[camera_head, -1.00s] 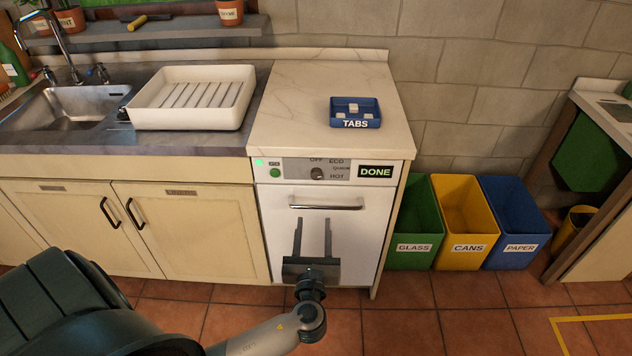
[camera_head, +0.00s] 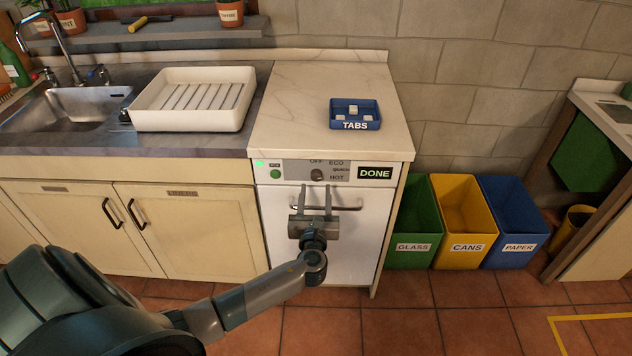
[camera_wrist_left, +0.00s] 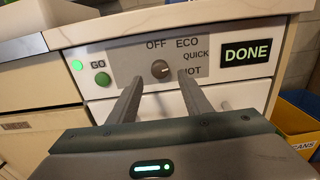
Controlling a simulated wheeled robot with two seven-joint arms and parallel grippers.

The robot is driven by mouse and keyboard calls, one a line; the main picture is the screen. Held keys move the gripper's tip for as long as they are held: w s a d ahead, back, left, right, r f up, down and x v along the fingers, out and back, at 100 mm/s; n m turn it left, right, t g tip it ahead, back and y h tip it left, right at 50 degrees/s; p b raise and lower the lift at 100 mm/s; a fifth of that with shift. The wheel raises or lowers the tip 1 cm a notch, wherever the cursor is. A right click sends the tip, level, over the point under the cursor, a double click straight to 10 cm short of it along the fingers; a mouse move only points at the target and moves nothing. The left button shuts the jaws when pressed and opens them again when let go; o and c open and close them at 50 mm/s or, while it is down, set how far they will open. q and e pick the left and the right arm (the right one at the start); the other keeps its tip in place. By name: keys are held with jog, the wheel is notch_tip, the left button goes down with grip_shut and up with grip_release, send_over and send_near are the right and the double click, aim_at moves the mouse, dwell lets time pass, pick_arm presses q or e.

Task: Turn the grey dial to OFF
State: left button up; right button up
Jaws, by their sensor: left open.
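The grey dial (camera_head: 317,174) is a small round knob on the control panel of the white dishwasher (camera_head: 345,245). In the left wrist view the dial (camera_wrist_left: 160,69) sits below the word OFF, with ECO, QUICK and HOT around its right side. Its pointer mark is too small to read surely. My left gripper (camera_head: 315,188) is open and empty, in front of the dishwasher door near the handle. In the head view its fingertips appear just below the dial. In the left wrist view the dial shows between the fingertips, with no contact visible. My right gripper is not in view.
A green GO button (camera_head: 275,174) is left of the dial, and a lit DONE display (camera_head: 375,173) is right. The door handle (camera_head: 345,208) crosses below. A blue TABS tray (camera_head: 355,125) stands on the counter. Bins (camera_head: 414,247) stand at the right.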

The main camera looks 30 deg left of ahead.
aim_at(316, 179)
pick_arm(q)
jog(key=shift+x, duration=2.25)
jog(key=c, duration=1.1)
